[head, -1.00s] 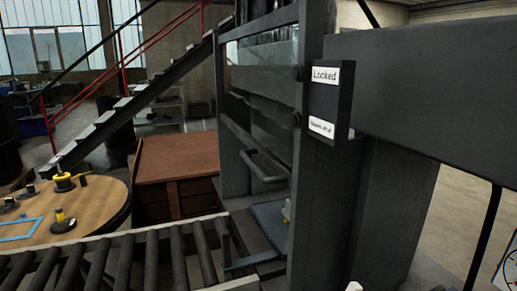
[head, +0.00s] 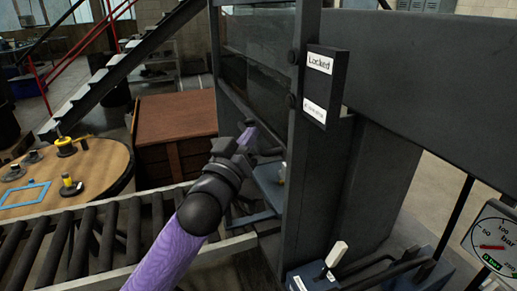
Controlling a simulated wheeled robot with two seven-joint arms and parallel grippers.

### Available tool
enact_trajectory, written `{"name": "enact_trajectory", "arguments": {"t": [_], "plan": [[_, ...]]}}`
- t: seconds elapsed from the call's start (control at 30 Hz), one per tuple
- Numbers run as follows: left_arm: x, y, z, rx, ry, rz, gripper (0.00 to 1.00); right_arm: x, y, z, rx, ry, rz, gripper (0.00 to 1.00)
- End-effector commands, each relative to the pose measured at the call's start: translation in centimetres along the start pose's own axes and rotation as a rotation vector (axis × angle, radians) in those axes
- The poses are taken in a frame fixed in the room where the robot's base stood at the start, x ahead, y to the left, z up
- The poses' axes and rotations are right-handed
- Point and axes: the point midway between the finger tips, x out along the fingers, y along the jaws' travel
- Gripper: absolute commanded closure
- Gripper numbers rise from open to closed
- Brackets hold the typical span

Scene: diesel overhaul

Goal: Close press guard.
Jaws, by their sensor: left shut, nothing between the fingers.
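The press guard (head: 258,62) is a dark framed panel between the uprights of the press (head: 300,190). Its lower edge stands above an open gap, where a blue plate (head: 270,182) shows inside. My left arm reaches up from the bottom, and my left gripper (head: 247,136) is at the guard's lower part, close to its handle. The gripper is shut with nothing between the fingers. The arm and gripper hide most of the handle, and I cannot tell whether they touch it. My right gripper is not in view.
A roller conveyor (head: 100,232) leads to the press opening. A sign reading "Locked" (head: 320,63) is on the press upright. A white-handled lever (head: 336,254) and a round gauge (head: 492,246) are at the lower right. A brown crate (head: 176,118) and round table (head: 105,170) stand left.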

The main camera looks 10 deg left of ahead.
Motion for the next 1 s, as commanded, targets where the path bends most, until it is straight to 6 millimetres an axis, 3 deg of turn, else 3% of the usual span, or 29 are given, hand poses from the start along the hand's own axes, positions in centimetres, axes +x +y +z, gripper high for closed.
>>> {"name": "enact_trajectory", "arguments": {"t": [0.1, 0.3, 0.8, 1.0], "plan": [[2.1, 0.0, 0.4, 0.000, -0.001, 0.000, 1.00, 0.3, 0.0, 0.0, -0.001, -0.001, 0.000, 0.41], [0.8, -0.1, 3.4, -0.001, -0.003, -0.001, 1.00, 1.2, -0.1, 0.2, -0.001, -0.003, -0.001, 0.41], [0.5, -0.1, 4.0, 0.000, -0.002, -0.001, 1.00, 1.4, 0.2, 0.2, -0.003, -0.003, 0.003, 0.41], [-0.3, -0.9, 6.5, -0.002, -0.004, -0.003, 1.00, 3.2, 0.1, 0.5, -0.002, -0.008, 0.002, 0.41]]}}
